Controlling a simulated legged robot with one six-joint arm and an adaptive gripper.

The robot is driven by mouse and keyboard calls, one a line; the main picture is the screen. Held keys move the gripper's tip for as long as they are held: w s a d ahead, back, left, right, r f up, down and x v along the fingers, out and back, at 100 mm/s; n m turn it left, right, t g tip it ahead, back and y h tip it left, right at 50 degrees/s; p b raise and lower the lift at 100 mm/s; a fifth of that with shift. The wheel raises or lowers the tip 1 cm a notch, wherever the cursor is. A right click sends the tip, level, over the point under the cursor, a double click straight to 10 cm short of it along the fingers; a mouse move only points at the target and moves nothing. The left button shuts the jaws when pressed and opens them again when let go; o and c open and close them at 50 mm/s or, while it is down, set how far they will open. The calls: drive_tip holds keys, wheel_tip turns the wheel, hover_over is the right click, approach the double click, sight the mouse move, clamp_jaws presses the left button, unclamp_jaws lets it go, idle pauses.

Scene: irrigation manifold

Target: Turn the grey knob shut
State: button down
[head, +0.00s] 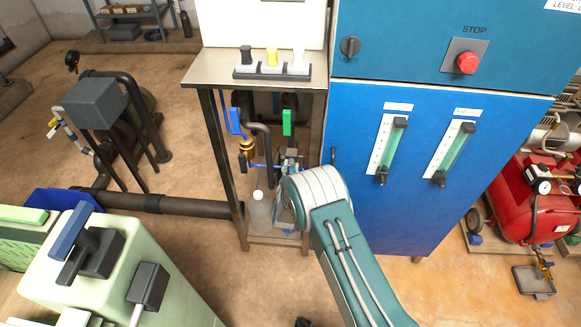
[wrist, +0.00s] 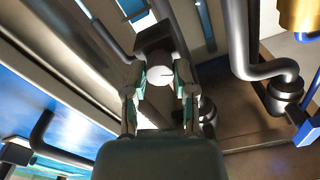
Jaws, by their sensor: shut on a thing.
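The grey knob (wrist: 160,75) shows in the wrist view as a pale round face with a thin dark line on it, in front of a dark block. My gripper (wrist: 158,86) has one finger on each side of the knob and is shut on it. In the head view my gripper (head: 288,160) is at the pipework under the metal bench, left of the blue cabinet. There my arm and fingers hide most of the knob.
The metal bench (head: 193,76) stands over the pipes, and its legs are close to my arm. A blue lever (head: 234,121) and a green lever (head: 287,122) hang there. A clear bottle (head: 260,210) stands below. The blue cabinet (head: 365,215) borders the right side.

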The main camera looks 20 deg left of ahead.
drive_tip(key=m, duration=1.1)
drive_tip(key=shift+d+f+m, duration=0.1)
drive_tip(key=shift+f+m, duration=0.05)
drive_tip(key=shift+m, duration=0.85)
drive_tip(key=shift+d+f+m, duration=0.1)
drive_tip(key=shift+f+m, duration=0.05)
drive_tip(key=shift+m, duration=0.15)
drive_tip(key=shift+c, duration=2.4)
unclamp_jaws()
drive_tip(key=shift+o, duration=0.3)
drive_tip(key=v, duration=1.1)
drive_tip(key=shift+s, duration=0.4)
